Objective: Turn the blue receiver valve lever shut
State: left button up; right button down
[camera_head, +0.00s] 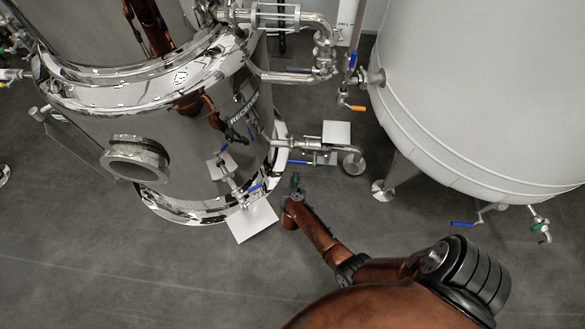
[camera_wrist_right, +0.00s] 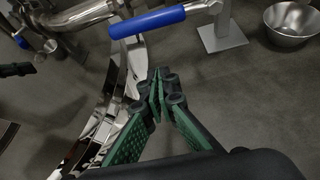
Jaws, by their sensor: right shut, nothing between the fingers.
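The blue valve lever (camera_head: 301,162) sits on the outlet pipe at the lower right of the polished tank marked RECEIVER (camera_head: 190,125). In the right wrist view the lever (camera_wrist_right: 147,22) is a blue sleeve lying nearly level across the top, with a bare metal end at its right. My right gripper (camera_head: 292,183) is just below the lever in the head view. In the wrist view its green-padded fingers (camera_wrist_right: 161,80) are shut and empty, with a visible gap between the tips and the lever. My left gripper is out of view.
Another blue lever (camera_head: 256,187) is on a lower pipe to the left, above a white plate (camera_head: 253,222). A metal bowl (camera_head: 354,163) and a stand (camera_wrist_right: 221,36) are near the outlet. A large pale tank (camera_head: 480,90) fills the upper right. The floor below is clear.

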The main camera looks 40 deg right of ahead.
aim_at(302, 162)
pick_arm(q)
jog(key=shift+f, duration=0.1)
pick_arm(e)
jog(key=w+d+r, duration=0.2)
jog(key=shift+d+r, duration=0.3)
jog(key=shift+d, duration=0.05)
pick_arm(q)
jog(key=shift+p, duration=0.3)
pick_arm(e)
jog(key=shift+r, duration=0.1)
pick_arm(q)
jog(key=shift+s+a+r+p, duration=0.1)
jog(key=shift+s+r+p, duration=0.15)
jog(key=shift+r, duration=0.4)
pick_arm(e)
jog(key=shift+r+t, duration=0.25)
jog(key=shift+t, duration=0.05)
